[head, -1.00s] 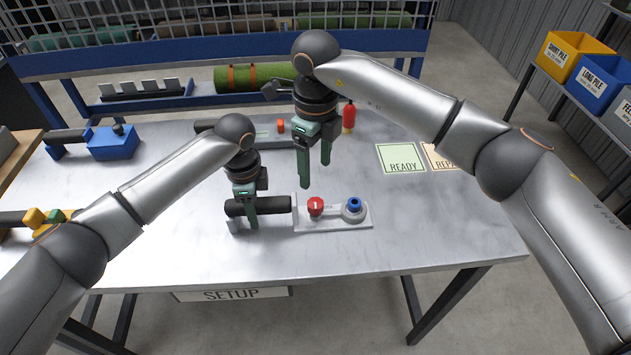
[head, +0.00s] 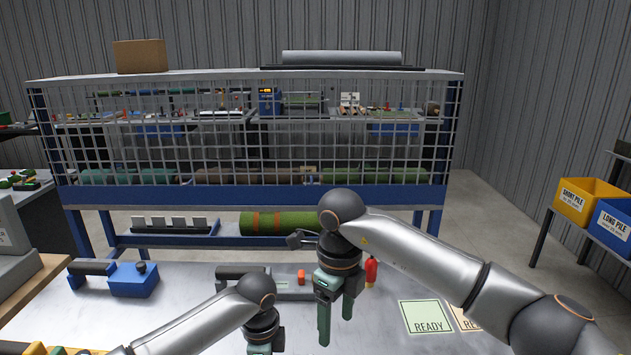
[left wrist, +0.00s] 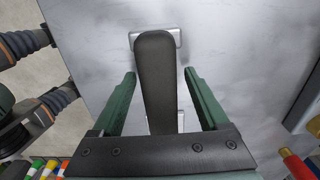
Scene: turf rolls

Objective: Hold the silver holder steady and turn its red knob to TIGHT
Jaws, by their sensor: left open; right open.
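The silver holder's dark handle (left wrist: 155,85) runs up the middle of the left wrist view, with a silver bracket (left wrist: 131,40) at its far end. My left gripper (left wrist: 160,78) is open, one finger on each side of the handle, with visible gaps. In the head view the left gripper (head: 264,347) is cut off by the bottom edge. The red knob and most of the holder lie outside that view; the knob does not show in the left wrist view either. My right gripper (head: 336,318) is open and empty above the table.
Behind the right gripper is a grey device with a dark handle (head: 242,271) and an orange-red knob (head: 301,277). A blue device (head: 133,279) is at left, a READY mat (head: 428,316) at right. A mesh rack (head: 250,193) stands behind.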

